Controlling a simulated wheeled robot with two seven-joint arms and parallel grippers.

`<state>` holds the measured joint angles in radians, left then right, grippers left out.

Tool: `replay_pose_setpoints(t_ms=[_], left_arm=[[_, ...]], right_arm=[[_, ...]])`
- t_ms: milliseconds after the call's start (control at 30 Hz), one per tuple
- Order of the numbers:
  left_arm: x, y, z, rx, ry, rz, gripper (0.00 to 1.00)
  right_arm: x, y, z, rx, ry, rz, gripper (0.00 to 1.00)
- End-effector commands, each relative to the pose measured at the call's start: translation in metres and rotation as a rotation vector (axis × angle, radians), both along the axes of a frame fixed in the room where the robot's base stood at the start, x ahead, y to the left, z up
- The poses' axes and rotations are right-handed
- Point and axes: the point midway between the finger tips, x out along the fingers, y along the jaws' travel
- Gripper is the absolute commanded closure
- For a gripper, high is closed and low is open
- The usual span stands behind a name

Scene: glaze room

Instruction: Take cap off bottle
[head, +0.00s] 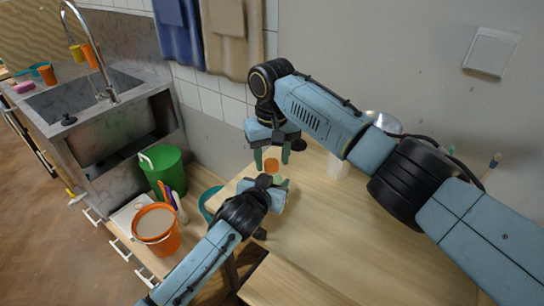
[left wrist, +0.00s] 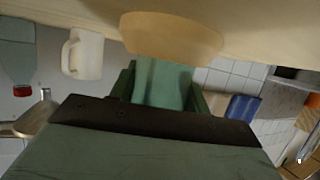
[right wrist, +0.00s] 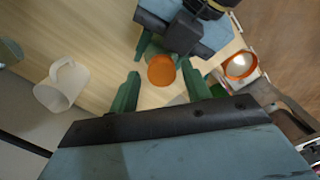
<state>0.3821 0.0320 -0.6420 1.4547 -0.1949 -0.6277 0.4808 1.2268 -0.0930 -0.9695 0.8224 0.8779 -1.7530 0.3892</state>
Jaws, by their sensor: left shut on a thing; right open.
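The bottle (head: 282,182) stands on the table near its left edge, mostly hidden by my left gripper. Its orange cap (head: 271,165) faces up and is on the bottle. My left gripper (head: 270,181) is shut around the bottle below the cap. In the left wrist view a rounded tan form and a teal shape show at the fingers, hard to tell apart. My right gripper (head: 272,157) points down over the cap, open. In the right wrist view the cap (right wrist: 161,70) lies between its green fingers, with gaps on both sides.
A white mug (right wrist: 62,86) stands on the table to the right; it also shows in the left wrist view (left wrist: 84,54). Orange (head: 156,232) and green (head: 162,170) buckets stand left of the table, by the sink (head: 100,105). The table's front middle (head: 330,245) is clear.

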Motion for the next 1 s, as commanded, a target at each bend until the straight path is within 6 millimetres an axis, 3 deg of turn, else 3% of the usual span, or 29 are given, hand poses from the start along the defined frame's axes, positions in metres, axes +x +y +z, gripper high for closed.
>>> replay_pose_setpoints(t_ms=[467,700,833,1000], left_arm=[[0.000,0.000,0.000,0.000,0.001,0.000,1.00],[0.000,0.000,0.000,0.000,0.001,0.000,1.00],[0.000,0.000,0.000,0.000,0.001,0.000,1.00],[0.000,0.000,0.000,0.000,0.001,0.000,1.00]], right_arm=[[-0.001,0.002,0.047,0.003,0.002,-0.002,0.52],[-0.001,0.002,0.075,0.003,0.000,-0.157,0.52],[-0.001,0.001,0.074,0.001,0.003,-0.197,0.52],[-0.002,0.001,0.050,0.000,0.005,-0.198,0.52]])
